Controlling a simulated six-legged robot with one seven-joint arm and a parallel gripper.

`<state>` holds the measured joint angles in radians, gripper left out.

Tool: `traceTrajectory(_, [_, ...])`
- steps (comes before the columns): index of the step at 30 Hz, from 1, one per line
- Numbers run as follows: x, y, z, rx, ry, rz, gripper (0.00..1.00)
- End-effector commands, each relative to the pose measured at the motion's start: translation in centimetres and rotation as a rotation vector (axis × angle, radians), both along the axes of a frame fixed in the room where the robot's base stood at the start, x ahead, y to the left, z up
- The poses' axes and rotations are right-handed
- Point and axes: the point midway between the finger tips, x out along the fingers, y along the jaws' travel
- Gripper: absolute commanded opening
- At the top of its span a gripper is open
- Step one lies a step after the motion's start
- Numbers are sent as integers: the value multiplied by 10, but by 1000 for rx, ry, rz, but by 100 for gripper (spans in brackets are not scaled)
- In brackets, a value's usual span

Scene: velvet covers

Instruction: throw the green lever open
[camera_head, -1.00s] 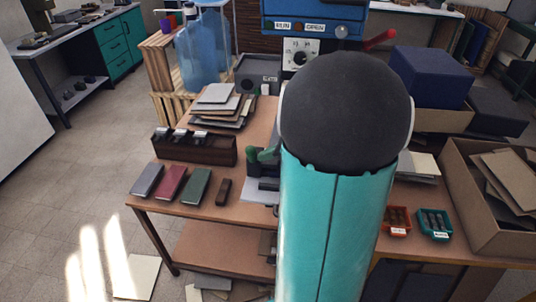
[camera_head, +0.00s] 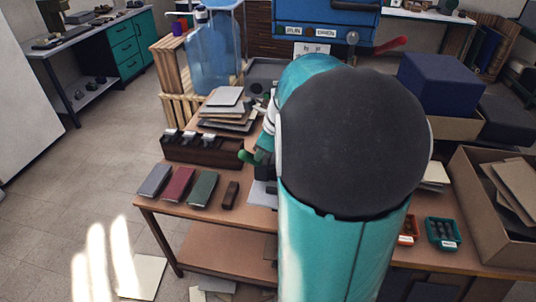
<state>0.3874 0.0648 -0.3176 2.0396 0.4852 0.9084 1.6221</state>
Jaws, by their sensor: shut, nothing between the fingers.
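The green lever (camera_head: 247,156) stands on the workbench (camera_head: 155,203), just left of my arm. Its rounded green end shows, pointing left. Its dark base and the rest of the fixture are partly covered by my arm. My large teal and black arm fills the middle of the view, and a teal and white link of it reaches down behind the lever's right side. My gripper is hidden behind my arm, so I cannot tell whether it touches the lever.
Left of the lever are a dark wooden rack (camera_head: 200,151), a small brown block (camera_head: 230,195) and grey, red and green books (camera_head: 178,185). A blue machine with a red handle (camera_head: 391,45) stands behind. A cardboard box (camera_head: 490,205) is at right.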

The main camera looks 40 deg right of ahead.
Motion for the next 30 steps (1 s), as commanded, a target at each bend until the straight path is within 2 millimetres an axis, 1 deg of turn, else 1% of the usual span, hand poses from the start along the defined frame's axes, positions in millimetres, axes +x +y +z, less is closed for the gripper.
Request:
traceTrajectory(3, [10,7,1,-70,87,7,0])
traceTrajectory(14, [30,24,-6,-270,351,5,0])
traceTrajectory(23, [28,22,-4,-270,353,-2,0])
traceTrajectory(30, [28,22,6,-268,352,-3,0])
